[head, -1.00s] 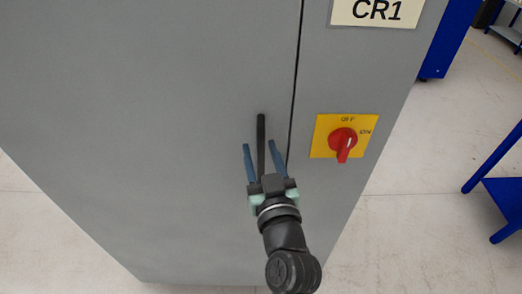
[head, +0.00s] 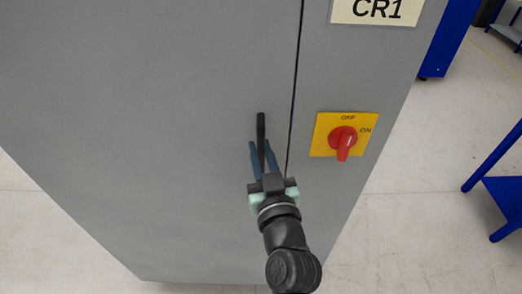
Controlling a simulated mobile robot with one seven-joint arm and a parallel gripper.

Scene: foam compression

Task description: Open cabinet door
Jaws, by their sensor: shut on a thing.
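The grey cabinet door (head: 150,120) fills the left and middle of the head view. A dark seam at its right edge parts it from a fixed grey panel (head: 370,75), and the door looks closed. A black upright bar handle (head: 261,128) is on the door just left of the seam. My gripper (head: 262,146) reaches up from below with its blue fingers on either side of the handle, shut on it. The handle's lower part is hidden between the fingers and behind the gripper body.
A red rotary switch (head: 343,140) on a yellow plate, marked OFF and ON, is right of the gripper. A CR1 label (head: 376,10) is above it. Blue frames (head: 505,190) stand at the right. Pale floor (head: 420,220) lies clear beside the cabinet.

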